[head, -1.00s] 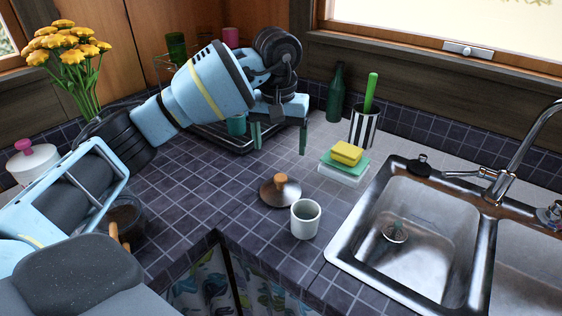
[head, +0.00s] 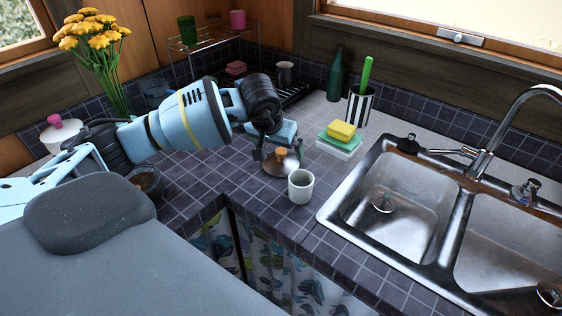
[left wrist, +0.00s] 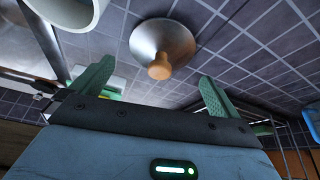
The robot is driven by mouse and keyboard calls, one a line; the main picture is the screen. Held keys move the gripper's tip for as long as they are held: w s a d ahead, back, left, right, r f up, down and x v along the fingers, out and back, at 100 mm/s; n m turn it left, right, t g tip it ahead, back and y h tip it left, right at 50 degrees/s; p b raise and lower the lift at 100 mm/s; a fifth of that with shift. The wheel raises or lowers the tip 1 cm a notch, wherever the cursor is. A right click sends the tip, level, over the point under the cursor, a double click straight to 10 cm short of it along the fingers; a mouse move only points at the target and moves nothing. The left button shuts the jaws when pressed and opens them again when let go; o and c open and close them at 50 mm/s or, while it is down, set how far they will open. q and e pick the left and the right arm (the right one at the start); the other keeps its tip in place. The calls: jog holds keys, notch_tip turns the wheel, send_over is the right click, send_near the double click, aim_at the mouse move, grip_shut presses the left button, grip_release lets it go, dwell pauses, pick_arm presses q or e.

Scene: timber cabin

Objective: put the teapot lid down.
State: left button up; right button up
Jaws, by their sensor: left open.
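The knob looks apart from both fingers. My right gripper is out of view. No teapot can be made out.
A double steel sink (head: 400,205) lies to the right. Sponges (head: 341,137), a striped holder (head: 360,105) and a green bottle (head: 335,76) stand behind the lid. A dish rack (head: 292,90) is at the back. A bowl (head: 147,181) and yellow flowers (head: 92,38) are left.

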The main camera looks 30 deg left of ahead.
aim_at(278, 153)
pick_arm(q)
jog(key=shift+s+x, duration=0.2)
jog(key=shift+x, duration=2.65)
jog(key=c, duration=0.7)
jog(key=shift+r, duration=5.05)
